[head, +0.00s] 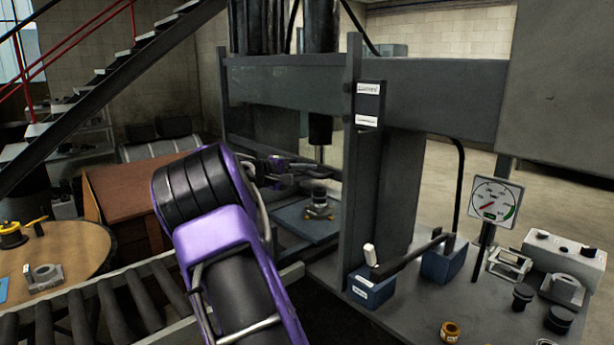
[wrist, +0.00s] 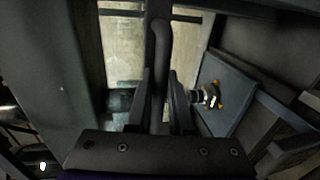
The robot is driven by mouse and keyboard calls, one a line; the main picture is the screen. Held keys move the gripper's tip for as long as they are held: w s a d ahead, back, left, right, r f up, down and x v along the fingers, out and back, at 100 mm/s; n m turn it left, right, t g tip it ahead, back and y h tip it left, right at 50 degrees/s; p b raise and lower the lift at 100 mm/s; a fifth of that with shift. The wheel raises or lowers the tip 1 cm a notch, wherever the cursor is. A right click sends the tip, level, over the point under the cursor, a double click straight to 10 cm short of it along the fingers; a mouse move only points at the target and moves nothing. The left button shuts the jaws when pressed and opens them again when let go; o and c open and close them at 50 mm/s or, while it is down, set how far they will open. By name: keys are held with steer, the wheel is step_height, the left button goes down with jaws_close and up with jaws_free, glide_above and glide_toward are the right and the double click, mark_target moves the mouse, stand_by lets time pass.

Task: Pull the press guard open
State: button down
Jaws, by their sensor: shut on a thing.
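The press guard shows mainly as its dark bar handle (wrist: 160,45) in the wrist view, running down between my fingers. My gripper (wrist: 161,88) is shut on this handle, with one finger on each side. In the head view my gripper (head: 328,172) is small and dark at the press opening, and my purple arm reaches to it from below. The guard's panel is hard to make out there, and I cannot tell how far it stands open. The grey press (head: 420,95) frames the opening.
Inside the press, a small metal part with orange pieces (wrist: 207,96) sits on the blue-grey bed plate (wrist: 228,75). A roller conveyor (head: 110,310) lies left of my arm. A gauge (head: 494,202) and several parts stand on the bench at right.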

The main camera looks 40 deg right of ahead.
steer(key=shift+r, duration=0.1)
steer(key=c, duration=0.8)
jaws_free()
steer(key=shift+a, duration=0.1)
steer(key=v, duration=1.7)
steer(key=shift+b, duration=0.35)
steer(key=shift+w+a, duration=0.1)
